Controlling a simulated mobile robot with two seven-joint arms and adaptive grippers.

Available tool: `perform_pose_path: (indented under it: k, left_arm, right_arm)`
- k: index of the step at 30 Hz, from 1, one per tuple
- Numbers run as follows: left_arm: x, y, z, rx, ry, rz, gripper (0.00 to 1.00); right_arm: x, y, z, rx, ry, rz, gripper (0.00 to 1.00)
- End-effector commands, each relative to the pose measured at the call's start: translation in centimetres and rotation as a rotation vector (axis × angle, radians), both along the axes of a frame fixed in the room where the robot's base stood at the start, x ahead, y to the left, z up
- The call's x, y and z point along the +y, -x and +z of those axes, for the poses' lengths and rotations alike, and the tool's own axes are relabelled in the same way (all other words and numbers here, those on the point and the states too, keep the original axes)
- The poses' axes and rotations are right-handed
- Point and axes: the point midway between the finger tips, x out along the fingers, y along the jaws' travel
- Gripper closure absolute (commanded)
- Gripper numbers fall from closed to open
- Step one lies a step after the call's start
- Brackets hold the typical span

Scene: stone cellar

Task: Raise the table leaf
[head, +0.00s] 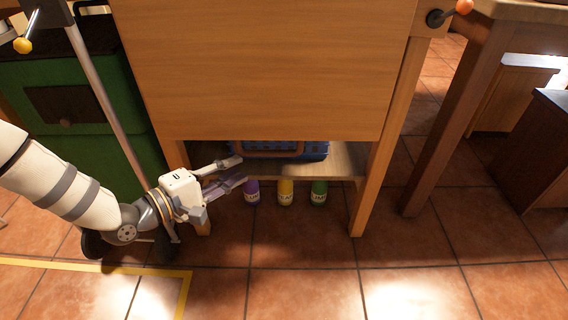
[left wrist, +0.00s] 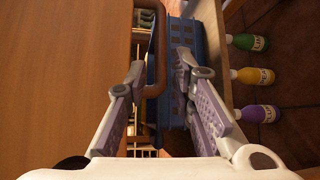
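The table leaf (head: 265,70) is a plain wooden panel hanging down on the table's near side; in the left wrist view the leaf (left wrist: 60,80) fills the left. A brown U-shaped handle (head: 275,155) shows just under its lower edge; I cannot tell for sure whether it is fixed to the leaf or to the basket behind. My left gripper (head: 238,171) is open, below the leaf's lower left part. In the left wrist view the handle (left wrist: 158,50) lies ahead, between the directions of the two open fingers (left wrist: 160,68), not visibly gripped. My right gripper is out of view.
A blue basket (head: 318,153) stands on a low shelf (head: 345,160) behind the leaf. Purple (head: 252,192), yellow (head: 286,192) and green (head: 319,192) bottles stand below. A lever with an orange ball (head: 464,6) is at upper right. A green cabinet (head: 75,75) stands left. The tiled floor in front is clear.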

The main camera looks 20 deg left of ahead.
Motion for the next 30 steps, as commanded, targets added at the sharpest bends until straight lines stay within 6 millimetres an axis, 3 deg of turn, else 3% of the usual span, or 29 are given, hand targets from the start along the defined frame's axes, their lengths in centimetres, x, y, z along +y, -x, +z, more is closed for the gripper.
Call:
perform_pose_path:
  k: [9, 13, 24, 27, 30]
  left_arm:
    - [-4.0, -6.6, -1.5, 0.006, -0.005, -0.005, 0.77]
    - [-5.0, -8.4, -1.7, 0.006, -0.004, -0.003, 0.77]
    - [-5.5, -9.3, -1.4, 0.005, -0.003, -0.003, 0.77]
    - [-5.5, -9.3, -1.4, 0.006, -0.004, -0.003, 1.00]
    - [-5.5, -9.3, -1.4, 0.005, -0.002, -0.003, 1.00]
  right_arm:
    - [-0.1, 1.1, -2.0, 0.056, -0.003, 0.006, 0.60]
    - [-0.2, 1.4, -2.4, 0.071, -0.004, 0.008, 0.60]
    - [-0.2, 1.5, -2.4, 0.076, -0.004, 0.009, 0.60]
    - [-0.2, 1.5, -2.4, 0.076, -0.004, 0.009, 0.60]
    - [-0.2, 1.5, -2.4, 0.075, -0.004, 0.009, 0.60]
